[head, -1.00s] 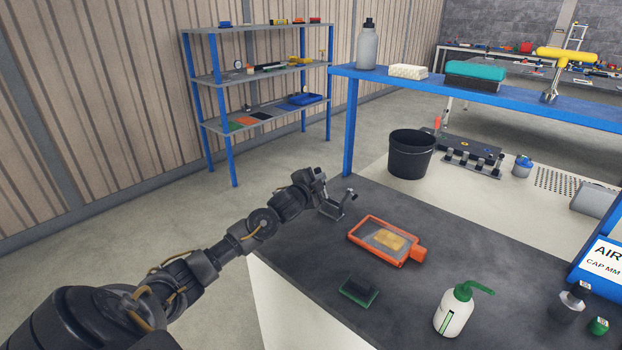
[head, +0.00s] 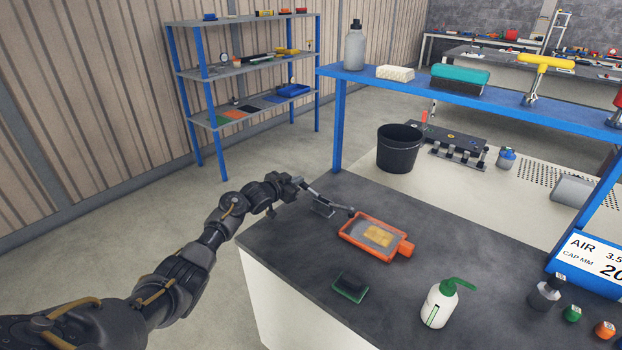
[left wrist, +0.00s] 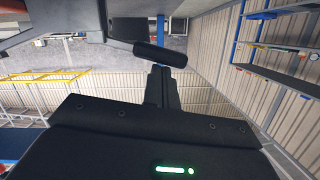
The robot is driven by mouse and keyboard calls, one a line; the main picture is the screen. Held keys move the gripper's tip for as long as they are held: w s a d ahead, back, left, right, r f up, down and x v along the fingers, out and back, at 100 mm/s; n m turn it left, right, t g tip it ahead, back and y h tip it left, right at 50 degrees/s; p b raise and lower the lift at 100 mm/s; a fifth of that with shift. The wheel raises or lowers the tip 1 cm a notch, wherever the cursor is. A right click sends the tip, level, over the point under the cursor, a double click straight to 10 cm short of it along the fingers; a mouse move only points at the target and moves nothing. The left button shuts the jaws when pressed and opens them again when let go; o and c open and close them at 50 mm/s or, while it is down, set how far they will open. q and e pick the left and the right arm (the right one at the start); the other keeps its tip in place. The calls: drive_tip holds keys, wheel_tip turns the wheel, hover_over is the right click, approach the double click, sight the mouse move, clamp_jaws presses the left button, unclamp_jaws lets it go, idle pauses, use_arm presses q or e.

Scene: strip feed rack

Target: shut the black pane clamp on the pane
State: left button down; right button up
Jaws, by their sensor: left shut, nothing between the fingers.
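The black pane clamp (head: 322,209) stands at the far left corner of the dark bench. I cannot tell whether the tip presses on the frame. My left gripper (head: 299,184) is shut and empty at the bar's upper left end; contact is unclear. In the left wrist view, its closed fingers (left wrist: 160,86) point at a dark rounded grip (left wrist: 160,53), apparently the clamp's. My right gripper is out of view.
A green-and-black block (head: 350,287) and a white bottle with a green spout (head: 439,304) stand on the near bench. A blue shelf (head: 450,95) crosses above the back. A black bucket (head: 398,149) stands behind. The bench between pane and block is clear.

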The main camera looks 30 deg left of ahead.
use_arm(q)
drive_tip(key=shift+a+f+n, duration=0.2)
drive_tip(key=shift+f+n, duration=0.3)
drive_tip(key=shift+w+a+f+b, duration=0.1)
drive_tip(key=shift+a+f+b, duration=0.1)
drive_tip(key=shift+f+b, duration=0.1)
use_arm(e)
drive_tip(key=shift+d+f, duration=0.3)
drive_tip(key=shift+d, duration=0.1)
use_arm(q)
drive_tip(key=shift+f, duration=0.15)
use_arm(e)
drive_tip(key=shift+w, duration=0.1)
drive_tip(key=shift+a, duration=0.1)
